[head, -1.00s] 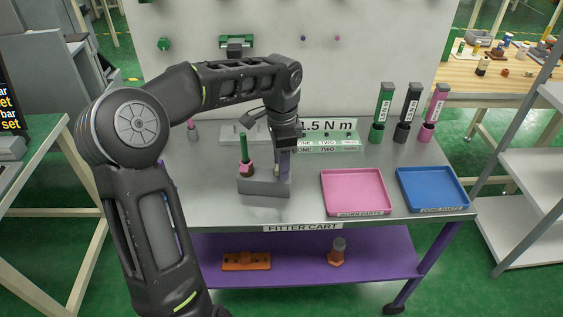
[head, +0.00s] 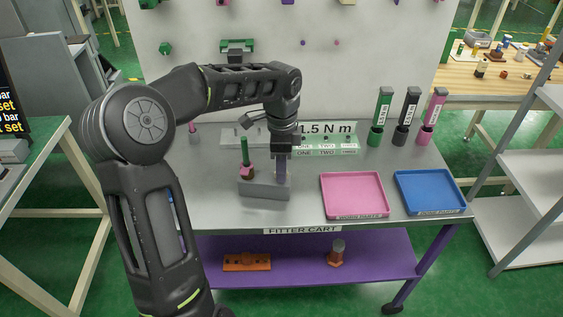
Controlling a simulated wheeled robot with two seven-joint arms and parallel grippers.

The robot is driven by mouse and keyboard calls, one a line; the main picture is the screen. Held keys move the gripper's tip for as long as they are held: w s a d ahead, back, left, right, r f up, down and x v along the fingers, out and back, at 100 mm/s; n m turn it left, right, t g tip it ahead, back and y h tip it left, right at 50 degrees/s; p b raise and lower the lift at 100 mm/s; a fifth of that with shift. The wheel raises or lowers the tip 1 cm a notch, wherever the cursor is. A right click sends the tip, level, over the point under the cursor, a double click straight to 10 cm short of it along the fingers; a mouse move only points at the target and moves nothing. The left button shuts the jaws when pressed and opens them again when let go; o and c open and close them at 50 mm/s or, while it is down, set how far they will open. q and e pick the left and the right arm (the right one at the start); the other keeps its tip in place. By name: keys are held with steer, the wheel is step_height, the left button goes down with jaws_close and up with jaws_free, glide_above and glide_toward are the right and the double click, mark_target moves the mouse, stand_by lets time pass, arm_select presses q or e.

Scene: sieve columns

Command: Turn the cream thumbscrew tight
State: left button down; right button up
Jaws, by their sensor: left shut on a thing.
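A grey block (head: 264,190) stands on the metal cart top. A thin green post (head: 245,150) with a pink thumbscrew (head: 247,172) at its foot stands upright on its left part. My left gripper (head: 281,178) points straight down at the block's right part. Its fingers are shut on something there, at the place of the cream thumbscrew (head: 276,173). Only a small pale bit of the thumbscrew shows beside the fingers; the rest is hidden. My right gripper is out of view.
A pink tray (head: 354,211) and a blue tray (head: 430,207) lie empty to the right. Green (head: 381,112), black (head: 407,112) and pink (head: 434,112) labelled tools stand upright behind them. A "1.5 N m" sign (head: 327,128) stands at the back.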

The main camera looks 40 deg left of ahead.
arm_select(q)
steer(key=c, duration=1)
jaws_free()
step_height(320, 180, up, 8)
steer(key=shift+f, duration=0.1)
steer(key=shift+f, duration=0.1)
